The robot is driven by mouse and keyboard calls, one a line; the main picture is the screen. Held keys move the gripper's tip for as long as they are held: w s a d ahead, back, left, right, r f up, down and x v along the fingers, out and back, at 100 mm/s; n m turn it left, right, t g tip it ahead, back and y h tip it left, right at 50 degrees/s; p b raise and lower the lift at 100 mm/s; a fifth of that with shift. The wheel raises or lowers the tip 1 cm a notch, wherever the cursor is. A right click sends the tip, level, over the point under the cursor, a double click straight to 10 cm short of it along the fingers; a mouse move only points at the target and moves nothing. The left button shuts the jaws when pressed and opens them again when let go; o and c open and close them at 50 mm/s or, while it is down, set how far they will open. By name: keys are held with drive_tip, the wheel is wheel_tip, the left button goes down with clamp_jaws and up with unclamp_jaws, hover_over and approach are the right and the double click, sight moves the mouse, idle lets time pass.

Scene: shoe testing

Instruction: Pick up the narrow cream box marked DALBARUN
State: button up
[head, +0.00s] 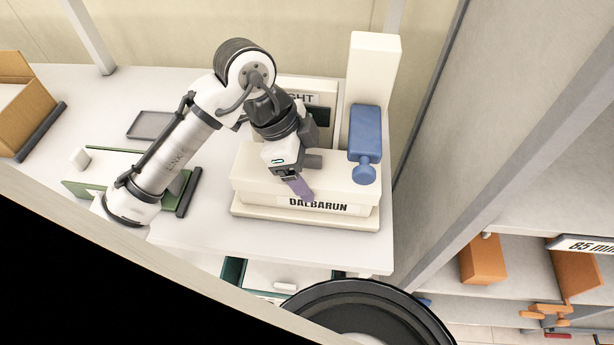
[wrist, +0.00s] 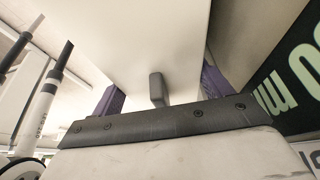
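The narrow cream box marked DALBARUN (head: 345,202) lies on the white table, toward its right front, with the black lettering facing front. My gripper (head: 301,187) is over its front edge, just above and left of the lettering, and hides part of its top. One purple finger shows in the head view. In the wrist view my gripper (wrist: 160,92) has its two purple fingers wide apart. A cream surface (wrist: 150,35) and a small grey block (wrist: 157,88) show between them. I cannot tell whether the fingers touch the box.
A blue object (head: 365,140) stands right of the gripper, before a tall cream block (head: 374,70). A grey tray (head: 150,125) and a green-edged board (head: 110,164) lie left. An open cardboard box (head: 18,110) is far left. The table's front (head: 300,250) is clear.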

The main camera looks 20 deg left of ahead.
drive_tip(key=c, duration=0.6)
drive_tip(key=shift+r, duration=0.15)
